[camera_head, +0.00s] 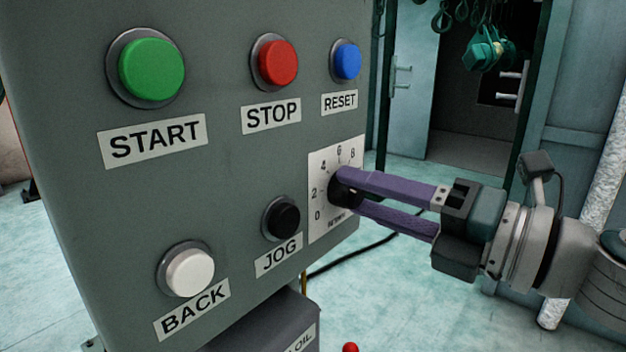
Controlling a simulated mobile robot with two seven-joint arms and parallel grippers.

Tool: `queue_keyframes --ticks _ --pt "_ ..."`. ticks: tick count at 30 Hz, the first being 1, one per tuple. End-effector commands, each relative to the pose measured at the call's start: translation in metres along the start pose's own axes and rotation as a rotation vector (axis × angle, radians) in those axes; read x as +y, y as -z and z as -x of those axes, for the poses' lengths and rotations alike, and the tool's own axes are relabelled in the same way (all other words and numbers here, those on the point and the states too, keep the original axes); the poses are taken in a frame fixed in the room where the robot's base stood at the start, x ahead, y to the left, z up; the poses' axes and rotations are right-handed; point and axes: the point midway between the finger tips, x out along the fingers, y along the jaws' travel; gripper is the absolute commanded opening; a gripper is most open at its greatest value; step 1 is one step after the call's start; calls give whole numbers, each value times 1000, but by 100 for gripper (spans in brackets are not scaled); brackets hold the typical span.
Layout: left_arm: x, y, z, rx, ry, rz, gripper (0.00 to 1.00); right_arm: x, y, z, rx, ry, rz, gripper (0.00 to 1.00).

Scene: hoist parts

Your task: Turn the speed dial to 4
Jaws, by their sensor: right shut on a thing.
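The speed dial is a black knob (344,188) on a white scale plate (323,222) at the right edge of the grey control panel (230,200). The numbers 0, 2, 4, 6 and 8 show around it. My right gripper (345,193) comes in from the right, and its two purple fingers are shut on the knob. The fingers cover much of the knob, the right part of the scale and some of its label. I cannot tell which number the knob points to. My left gripper is not in view.
The panel also carries a green START button (152,69), red STOP (278,64), blue RESET (347,61), black JOG (283,218) and white BACK (190,271). JOG lies close to the scale plate. A dark cable (352,258) runs behind. Chains and a hook block (485,52) hang at the back.

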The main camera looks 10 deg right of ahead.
Motion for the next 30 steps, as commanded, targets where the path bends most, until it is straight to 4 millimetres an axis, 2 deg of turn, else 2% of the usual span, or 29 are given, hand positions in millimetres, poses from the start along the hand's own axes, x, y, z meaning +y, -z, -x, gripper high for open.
queue_keyframes --ticks 12,30 --pt "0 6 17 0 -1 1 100 1 -1 0 0 0 -264 0" --pt "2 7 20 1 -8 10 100 0 0 0 0 -1 -338 0"
